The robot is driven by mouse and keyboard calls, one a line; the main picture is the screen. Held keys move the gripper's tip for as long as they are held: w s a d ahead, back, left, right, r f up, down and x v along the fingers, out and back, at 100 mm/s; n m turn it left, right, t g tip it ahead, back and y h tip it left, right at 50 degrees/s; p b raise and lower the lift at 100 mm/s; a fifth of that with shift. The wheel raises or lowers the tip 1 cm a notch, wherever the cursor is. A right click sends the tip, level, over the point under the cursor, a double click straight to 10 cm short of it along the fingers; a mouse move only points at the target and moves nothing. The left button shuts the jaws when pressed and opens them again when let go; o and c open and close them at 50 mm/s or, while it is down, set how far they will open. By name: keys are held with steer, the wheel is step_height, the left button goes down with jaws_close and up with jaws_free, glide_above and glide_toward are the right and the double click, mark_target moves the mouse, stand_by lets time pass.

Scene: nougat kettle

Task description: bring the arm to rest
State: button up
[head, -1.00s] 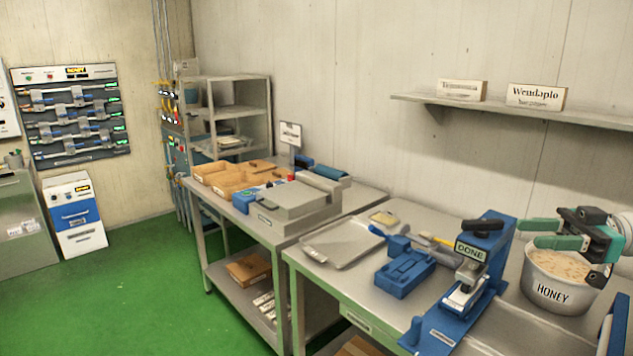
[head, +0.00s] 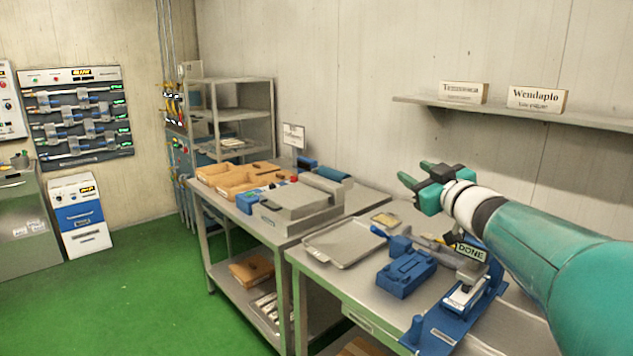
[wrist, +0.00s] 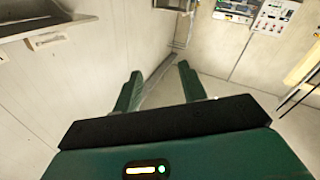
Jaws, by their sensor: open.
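My gripper (head: 418,177) is in the head view at the right, raised above the metal bench and in front of the back wall. My green arm reaches in from the right edge and hides the honey pot's place on the bench. In the wrist view the two green fingers of my gripper (wrist: 158,88) stand apart with nothing between them. The gripper is open and empty, and touches nothing that I can see.
The blue press with the DONE sign (head: 471,252) stands on the bench below my arm. A wall shelf (head: 520,112) with two name cards runs behind it. A grey tray (head: 343,243) and a blue block (head: 405,273) lie left of the press. Green floor (head: 130,290) is clear at left.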

steer(key=s+a+f+m+g+h, duration=0.1)
steer(key=s+f+m+g+h, duration=0.1)
steer(key=s+f+g, duration=0.2)
steer(key=s+a+f+m+g+h, duration=0.2)
steer(key=s+f, duration=0.9)
steer(key=s, duration=0.7)
steer(key=s+a+f+m+g+h, duration=0.2)
steer(key=s+f+g, duration=0.4)
steer(key=s, duration=0.5)
steer(key=shift+f+m, duration=0.8)
steer(key=shift+f, duration=0.05)
